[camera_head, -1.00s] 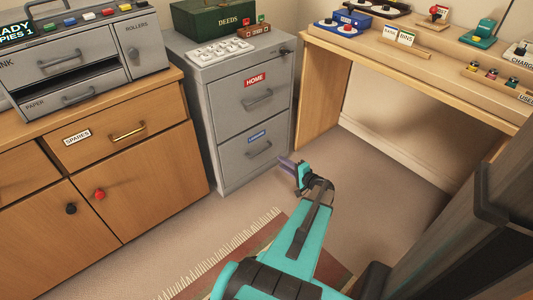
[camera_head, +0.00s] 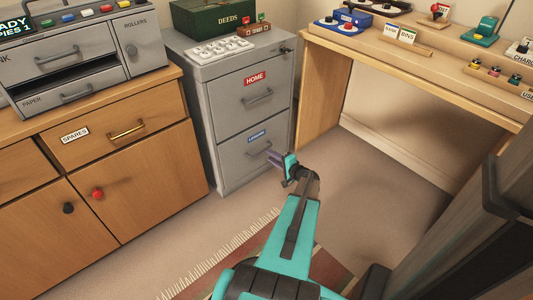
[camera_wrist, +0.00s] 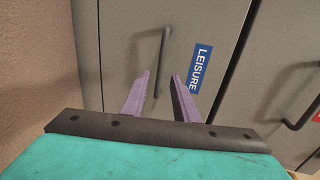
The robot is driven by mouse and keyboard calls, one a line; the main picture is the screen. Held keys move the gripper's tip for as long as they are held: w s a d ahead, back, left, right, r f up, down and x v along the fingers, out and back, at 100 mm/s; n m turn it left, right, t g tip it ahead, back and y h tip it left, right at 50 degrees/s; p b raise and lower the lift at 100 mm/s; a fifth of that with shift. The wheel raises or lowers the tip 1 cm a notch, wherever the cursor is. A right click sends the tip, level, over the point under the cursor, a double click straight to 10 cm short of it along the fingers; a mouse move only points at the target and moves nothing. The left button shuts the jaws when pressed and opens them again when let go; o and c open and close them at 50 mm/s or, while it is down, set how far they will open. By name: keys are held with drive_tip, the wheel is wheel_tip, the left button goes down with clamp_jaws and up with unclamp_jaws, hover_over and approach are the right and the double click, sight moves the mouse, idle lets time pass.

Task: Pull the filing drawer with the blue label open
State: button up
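The grey filing cabinet has a lower drawer (camera_head: 236,158) with a blue label (camera_head: 258,138), which reads LEISURE in the wrist view (camera_wrist: 200,69). The drawer looks shut. Its dark bar handle (camera_head: 259,152) also shows in the wrist view (camera_wrist: 163,62). My gripper (camera_head: 273,157) is in front of this drawer, just right of and slightly below the handle.
The upper drawer has a red HOME label (camera_head: 255,78). A wooden cabinet (camera_head: 145,185) stands left of the filing cabinet, and a wooden desk (camera_head: 323,95) stands right. A fringed rug (camera_head: 217,268) lies in front. The carpet (camera_head: 355,195) under the desk is clear.

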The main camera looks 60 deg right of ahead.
drive_tip(key=shift+b+x, duration=0.5)
drive_tip(key=shift+x, duration=2.4)
clamp_jaws()
